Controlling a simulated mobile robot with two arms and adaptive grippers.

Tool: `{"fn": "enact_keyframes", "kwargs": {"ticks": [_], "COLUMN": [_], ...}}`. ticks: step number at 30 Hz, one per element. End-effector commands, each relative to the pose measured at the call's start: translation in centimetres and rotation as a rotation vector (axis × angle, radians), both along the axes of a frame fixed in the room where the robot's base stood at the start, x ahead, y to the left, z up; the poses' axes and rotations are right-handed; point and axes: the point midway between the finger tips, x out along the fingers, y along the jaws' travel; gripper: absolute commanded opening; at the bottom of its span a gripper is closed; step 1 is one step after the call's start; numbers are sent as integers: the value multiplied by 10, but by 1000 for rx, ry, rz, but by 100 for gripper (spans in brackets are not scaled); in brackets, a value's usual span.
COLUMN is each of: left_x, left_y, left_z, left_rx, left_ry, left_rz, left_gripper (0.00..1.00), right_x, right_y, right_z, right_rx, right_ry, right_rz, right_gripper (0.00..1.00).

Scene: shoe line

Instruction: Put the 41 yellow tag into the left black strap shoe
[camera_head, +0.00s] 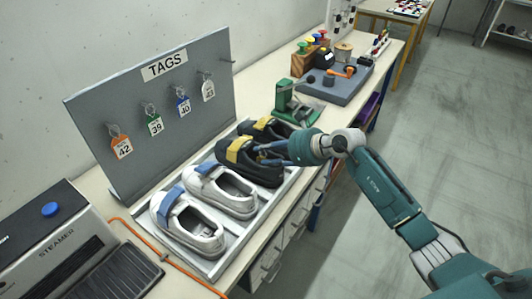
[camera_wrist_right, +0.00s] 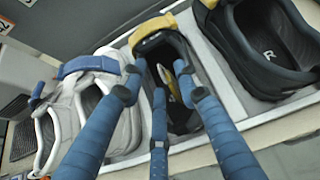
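The left black strap shoe (camera_head: 262,173), with a yellow strap, stands in the grey tray (camera_head: 218,265); it also shows in the right wrist view (camera_wrist_right: 172,45). A yellow tag (camera_wrist_right: 180,67) shows at its opening in the wrist view, between my fingers; its number is not readable. My right gripper (camera_head: 262,154) is at this shoe's opening. In the wrist view its fingers (camera_wrist_right: 160,82) are spread apart, with no clear grip on the tag. The other black shoe (camera_wrist_right: 262,50) has an R on its insole. My left gripper is not in view.
White shoes with blue straps (camera_head: 190,226) stand beside the black pair in the tray. A grey tag board (camera_head: 165,115) with several hanging tags stands behind. A steamer (camera_head: 50,240) is at the lower left; a green tool (camera_head: 292,103) stands beyond the shoes.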

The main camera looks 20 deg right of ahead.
Motion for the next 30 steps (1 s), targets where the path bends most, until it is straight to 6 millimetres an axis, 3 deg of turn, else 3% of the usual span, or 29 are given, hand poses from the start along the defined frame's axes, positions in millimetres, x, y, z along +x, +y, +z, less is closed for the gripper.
{"fn": "enact_keyframes", "kwargs": {"ticks": [15, 30], "left_x": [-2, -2], "left_y": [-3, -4], "left_z": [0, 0], "left_rx": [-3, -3], "left_ry": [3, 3], "left_rz": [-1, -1], "left_gripper": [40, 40], "right_x": [-64, -71], "right_y": [-51, -55], "right_z": [53, 61], "right_rx": [-5, -2], "right_ry": [1, 1], "right_rz": [-1, 1], "right_gripper": [32, 32]}}
